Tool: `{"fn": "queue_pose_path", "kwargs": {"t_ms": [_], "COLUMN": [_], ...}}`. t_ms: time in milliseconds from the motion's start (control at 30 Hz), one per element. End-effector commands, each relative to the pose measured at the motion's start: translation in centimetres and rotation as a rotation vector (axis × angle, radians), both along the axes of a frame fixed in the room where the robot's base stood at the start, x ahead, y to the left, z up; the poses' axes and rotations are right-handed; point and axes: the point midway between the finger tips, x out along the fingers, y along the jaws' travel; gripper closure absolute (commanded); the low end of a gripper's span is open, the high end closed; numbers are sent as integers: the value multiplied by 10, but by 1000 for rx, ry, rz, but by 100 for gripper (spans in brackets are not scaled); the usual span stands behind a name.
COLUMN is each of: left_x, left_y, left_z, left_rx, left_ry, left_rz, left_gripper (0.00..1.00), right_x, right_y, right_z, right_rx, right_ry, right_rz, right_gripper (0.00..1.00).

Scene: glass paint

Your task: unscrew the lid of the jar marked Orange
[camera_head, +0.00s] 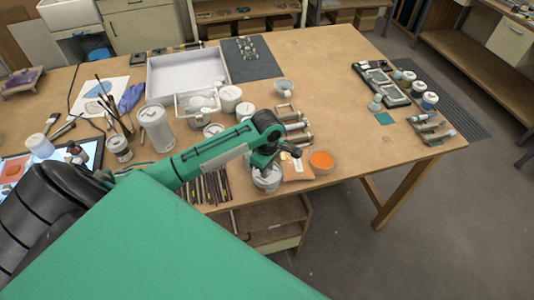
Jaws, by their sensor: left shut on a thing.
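My left arm reaches across the table's near side, and its gripper (266,160) points down at the top of a whitish jar (267,184). It is shut, seemingly on the jar's lid, but the fingers hide most of the contact. No label can be read on this jar, so I cannot tell whether it is marked Orange. To its right stands a small round container (321,163) with a bright orange top or contents. My right gripper is not in view.
Behind the gripper are white jars (231,96) and a white tray (188,73). Brushes (213,188) lie to the left of the jar, and several tubes (296,126) lie behind it. Several lidded jars (429,101) stand at the right. The table's middle right (340,100) is clear.

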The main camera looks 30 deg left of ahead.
Motion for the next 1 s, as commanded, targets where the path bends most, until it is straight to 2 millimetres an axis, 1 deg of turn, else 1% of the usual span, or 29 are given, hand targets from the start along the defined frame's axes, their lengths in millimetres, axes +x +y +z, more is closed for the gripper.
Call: {"fn": "queue_pose_path", "kwargs": {"t_ms": [267, 667, 1000], "left_x": [0, 1, 2], "left_y": [1, 1, 0], "left_z": [7, 36, 37], "left_rx": [1, 1, 2], "left_ry": [-1, -5, -6], "left_rz": [1, 1, -11], "left_gripper": [100, 100, 100], "right_x": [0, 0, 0], "right_y": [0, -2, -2], "right_z": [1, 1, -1], "right_rx": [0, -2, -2], "right_ry": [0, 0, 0], "right_rz": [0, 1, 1], "right_gripper": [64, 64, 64]}}
